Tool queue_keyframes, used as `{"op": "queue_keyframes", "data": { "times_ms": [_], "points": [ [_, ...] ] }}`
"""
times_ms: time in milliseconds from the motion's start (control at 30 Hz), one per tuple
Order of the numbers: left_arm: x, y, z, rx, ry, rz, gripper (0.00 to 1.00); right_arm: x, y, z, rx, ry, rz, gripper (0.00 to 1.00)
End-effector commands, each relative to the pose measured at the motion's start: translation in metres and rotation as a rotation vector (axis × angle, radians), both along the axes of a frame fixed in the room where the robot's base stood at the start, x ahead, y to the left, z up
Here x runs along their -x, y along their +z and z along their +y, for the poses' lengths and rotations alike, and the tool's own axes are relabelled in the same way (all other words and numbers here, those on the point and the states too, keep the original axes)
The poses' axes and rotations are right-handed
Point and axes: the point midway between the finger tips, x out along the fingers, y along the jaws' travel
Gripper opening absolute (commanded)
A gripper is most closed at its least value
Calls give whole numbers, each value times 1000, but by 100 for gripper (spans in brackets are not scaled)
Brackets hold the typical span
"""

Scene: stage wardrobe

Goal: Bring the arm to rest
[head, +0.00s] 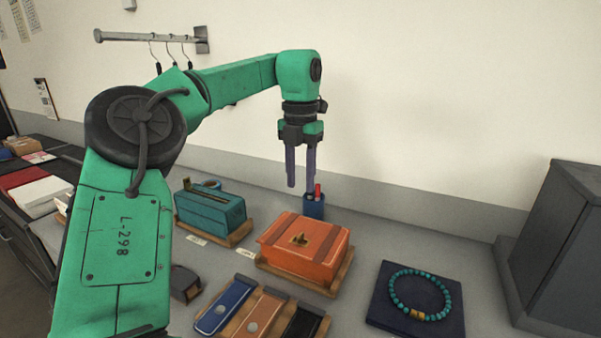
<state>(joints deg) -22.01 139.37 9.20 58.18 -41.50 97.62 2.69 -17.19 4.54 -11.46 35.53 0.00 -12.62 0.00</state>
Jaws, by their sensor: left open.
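My left arm, green with dark joints, comes in from the left and reaches over the counter. Its gripper (300,168) points straight down with its two fingers apart and nothing between them. The fingertips hang above the counter, in front of or near a small blue cup (314,207) that holds a red item. I cannot tell the exact gap to the cup. My right gripper is not in view.
An orange box (318,235) and a teal box (207,207) stand on wooden boards. Blue, tan and black straps (222,306) lie in front. A beaded bracelet (420,314) lies on a dark pad (376,314). A dark cabinet (575,225) stands right.

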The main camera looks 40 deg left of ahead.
Motion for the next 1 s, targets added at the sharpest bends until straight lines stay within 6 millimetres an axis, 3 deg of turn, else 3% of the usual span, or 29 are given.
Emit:
{"op": "queue_keyframes", "data": {
  "times_ms": [133, 667, 767, 900, 1000],
  "points": [
    [0, 11, 0, 0, 0, 0, 41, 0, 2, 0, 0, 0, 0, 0],
    [0, 14, 0, 1, 0, 0, 41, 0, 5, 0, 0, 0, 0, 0],
    [0, 43, 0, 1, 0, -1, 41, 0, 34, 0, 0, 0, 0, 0],
    [0, 109, 0, 1, 0, 0, 41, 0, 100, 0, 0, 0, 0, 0],
    [0, 140, 0, 0, 0, 1, 41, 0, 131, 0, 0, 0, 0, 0]
  ]
}}
